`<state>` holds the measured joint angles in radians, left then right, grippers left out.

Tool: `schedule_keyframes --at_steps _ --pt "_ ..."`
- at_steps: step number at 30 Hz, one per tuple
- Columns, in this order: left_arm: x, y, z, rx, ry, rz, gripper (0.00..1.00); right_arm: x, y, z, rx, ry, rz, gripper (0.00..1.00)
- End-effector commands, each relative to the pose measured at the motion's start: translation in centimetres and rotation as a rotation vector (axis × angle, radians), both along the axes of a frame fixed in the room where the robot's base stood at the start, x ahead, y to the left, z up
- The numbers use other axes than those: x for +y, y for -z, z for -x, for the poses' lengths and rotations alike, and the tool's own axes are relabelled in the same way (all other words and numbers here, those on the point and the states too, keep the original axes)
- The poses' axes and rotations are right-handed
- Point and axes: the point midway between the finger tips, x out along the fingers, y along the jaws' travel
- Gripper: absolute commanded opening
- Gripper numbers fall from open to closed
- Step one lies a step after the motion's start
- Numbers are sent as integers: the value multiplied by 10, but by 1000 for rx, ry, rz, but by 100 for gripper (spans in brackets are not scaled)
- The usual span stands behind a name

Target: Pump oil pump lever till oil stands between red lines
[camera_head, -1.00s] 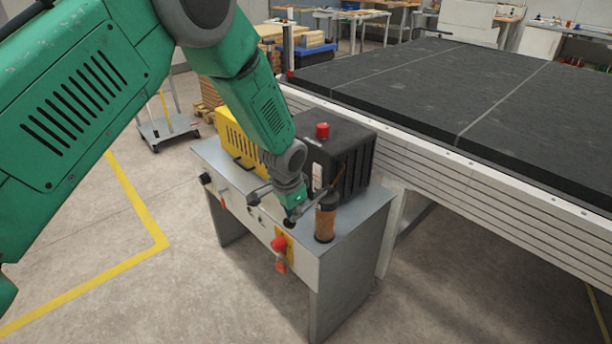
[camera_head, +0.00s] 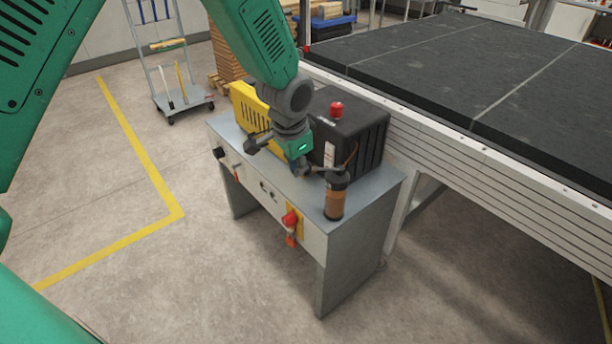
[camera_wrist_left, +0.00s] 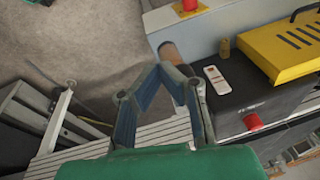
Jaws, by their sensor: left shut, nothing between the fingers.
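The oil pump unit is a black box (camera_head: 362,138) with a red cap (camera_head: 337,109) on a grey cabinet. A dark-topped cylinder with orange-brown oil (camera_head: 334,199) stands upright at its front corner. The red lines and exact oil level are too small to make out. A thin brown rod (camera_head: 354,155), possibly the lever, shows above the cylinder. My left gripper (camera_head: 310,172) is shut and empty, close beside the cylinder top; contact cannot be told. In the left wrist view its fingertips (camera_wrist_left: 165,68) meet in front of the cylinder (camera_wrist_left: 171,50), partly hiding it. My right gripper is out of view.
A yellow vented housing (camera_head: 247,105) stands behind my wrist on the cabinet (camera_head: 365,225). A red switch (camera_head: 290,219) is on the cabinet front. The large dark-topped machine bed (camera_head: 460,75) bounds the right. Open floor lies left, with a trolley (camera_head: 180,100) farther back.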

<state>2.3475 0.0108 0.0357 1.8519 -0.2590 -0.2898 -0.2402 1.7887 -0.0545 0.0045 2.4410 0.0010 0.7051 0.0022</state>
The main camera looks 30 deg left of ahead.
Motion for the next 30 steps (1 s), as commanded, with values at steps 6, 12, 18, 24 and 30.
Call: schedule_keyframes --at_steps 6,12,18,24,30 --pt "1 -14 8 0 0 0 0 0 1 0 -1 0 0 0" --pt "0 -9 12 4 -3 2 0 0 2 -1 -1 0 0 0" --pt "-9 75 57 49 -62 49 0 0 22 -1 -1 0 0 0" --pt "-16 195 157 106 -206 106 0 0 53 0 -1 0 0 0" --pt "-11 266 263 144 -355 111 0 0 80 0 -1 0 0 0"
